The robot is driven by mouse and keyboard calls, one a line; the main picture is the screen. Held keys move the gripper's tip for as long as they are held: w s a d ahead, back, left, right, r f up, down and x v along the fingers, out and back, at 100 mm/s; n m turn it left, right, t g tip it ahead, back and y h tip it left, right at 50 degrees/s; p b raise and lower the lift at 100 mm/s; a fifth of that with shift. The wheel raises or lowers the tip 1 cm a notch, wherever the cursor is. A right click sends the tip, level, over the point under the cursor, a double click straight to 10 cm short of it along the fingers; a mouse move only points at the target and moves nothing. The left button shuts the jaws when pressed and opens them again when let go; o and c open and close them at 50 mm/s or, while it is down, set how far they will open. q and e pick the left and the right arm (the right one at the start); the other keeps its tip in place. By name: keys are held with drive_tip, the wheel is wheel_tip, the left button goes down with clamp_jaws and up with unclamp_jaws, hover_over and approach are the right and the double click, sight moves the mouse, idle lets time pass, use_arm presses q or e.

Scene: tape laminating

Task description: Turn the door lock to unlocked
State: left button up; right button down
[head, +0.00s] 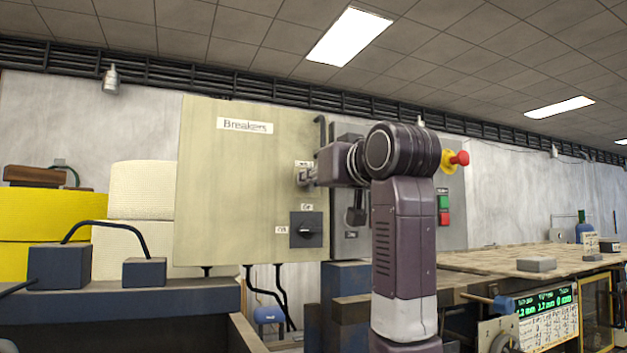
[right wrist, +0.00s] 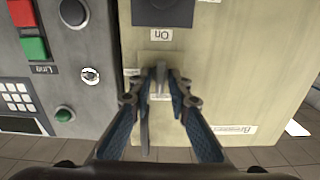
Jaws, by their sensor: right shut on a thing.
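The door lock (right wrist: 159,88) is a small grey handle on a plate at the edge of the beige "Breakers" cabinet door (head: 222,185). My right gripper (head: 303,177) reaches the door edge from the right in the head view. In the right wrist view, which is upside down, my right gripper (right wrist: 160,78) is shut on the lock handle. The fingers cover much of the lock, and its label is partly hidden, so I cannot read its position. My left gripper is not in view.
A black rotary switch (head: 306,230) marked On and Off sits below the lock. A grey control panel (head: 455,212) with a red emergency button (head: 460,158) and green and red buttons stands right of the cabinet. A workbench (head: 500,260) extends to the right.

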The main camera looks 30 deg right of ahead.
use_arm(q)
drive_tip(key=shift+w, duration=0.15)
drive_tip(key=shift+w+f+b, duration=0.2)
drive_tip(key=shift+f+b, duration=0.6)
use_arm(e)
drive_tip(key=shift+d+f+m, duration=0.1)
drive_tip(key=shift+m, duration=4.35)
drive_tip(key=shift+d+f+m, duration=0.1)
drive_tip(key=shift+m, duration=4.35)
drive_tip(key=c, duration=2.1)
unclamp_jaws()
drive_tip(key=s, duration=1.2)
drive_tip(key=shift+a, duration=0.35)
